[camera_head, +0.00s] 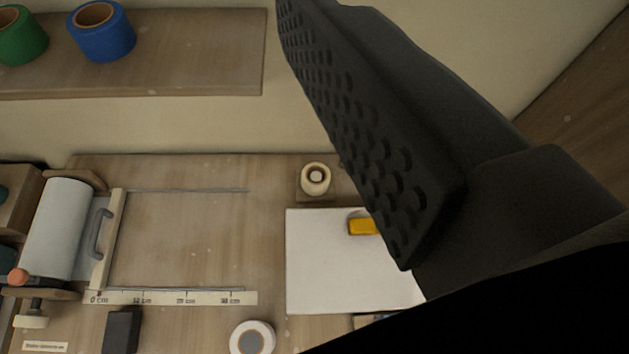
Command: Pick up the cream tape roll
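A small cream tape roll (316,179) stands on a small wooden block at the back of the workbench, just above the white sheet. My gripper (365,130) shows as one large dark finger with a dimpled pad, at the upper right and close to the camera. The pad is bare, with nothing against it. The other finger is not in view. In the picture the cream roll lies left of the finger, apart from it.
A white roll (252,338) lies at the front edge. A yellow object (362,226) sits on the white sheet (325,268), partly hidden by my finger. A paper roll holder (58,232) stands left. Green (20,38) and blue (102,32) rolls sit on a shelf (190,65).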

